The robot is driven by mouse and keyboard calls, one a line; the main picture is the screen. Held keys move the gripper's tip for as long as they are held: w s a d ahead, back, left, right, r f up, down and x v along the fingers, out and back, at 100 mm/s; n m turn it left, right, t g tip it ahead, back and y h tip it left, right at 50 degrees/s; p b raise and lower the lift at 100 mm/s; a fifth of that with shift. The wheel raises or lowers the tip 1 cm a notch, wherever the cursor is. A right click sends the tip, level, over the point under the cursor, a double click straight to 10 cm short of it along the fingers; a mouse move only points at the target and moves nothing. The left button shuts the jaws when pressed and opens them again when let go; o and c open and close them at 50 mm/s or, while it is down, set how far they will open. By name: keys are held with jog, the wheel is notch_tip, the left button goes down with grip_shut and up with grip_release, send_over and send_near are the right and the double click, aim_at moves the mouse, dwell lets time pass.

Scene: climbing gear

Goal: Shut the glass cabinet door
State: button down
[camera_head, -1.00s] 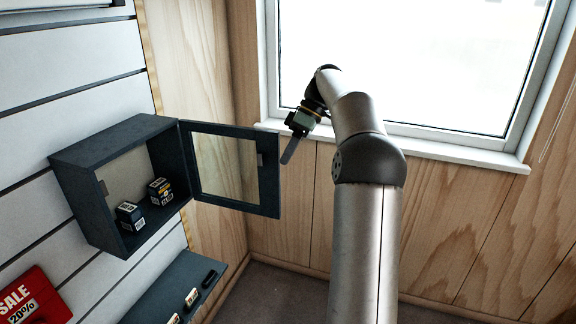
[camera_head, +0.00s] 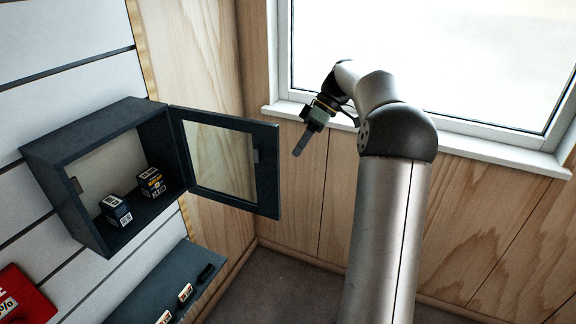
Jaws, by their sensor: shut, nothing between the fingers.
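The glass cabinet (camera_head: 88,142) is a dark blue-grey box fixed to the white slatted wall at the left. Its glass door (camera_head: 270,170) stands wide open, swung out to the right from the cabinet's right side. The door has a dark frame, a clear pane and a small handle (camera_head: 256,156) near its free edge. My gripper (camera_head: 299,152) is shut and empty. In the picture it is just right of the door's free edge, with a gap between them. How far apart they are in depth I cannot tell.
Two small boxes, one (camera_head: 115,210) dark with white print and one (camera_head: 150,183) black and yellow, stand inside the cabinet. A dark shelf (camera_head: 150,290) with small items is below. A red sale sign (camera_head: 22,298) hangs lower left. A window (camera_head: 430,60) is behind my arm.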

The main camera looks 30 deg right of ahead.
jog(key=s+a+f+p, duration=0.1)
jog(key=s+a+f, duration=0.1)
jog(key=a, duration=0.3)
jog(key=shift+s+a+f, duration=0.15)
jog(key=shift+s+f, duration=0.15)
jog(key=shift+f, duration=0.1)
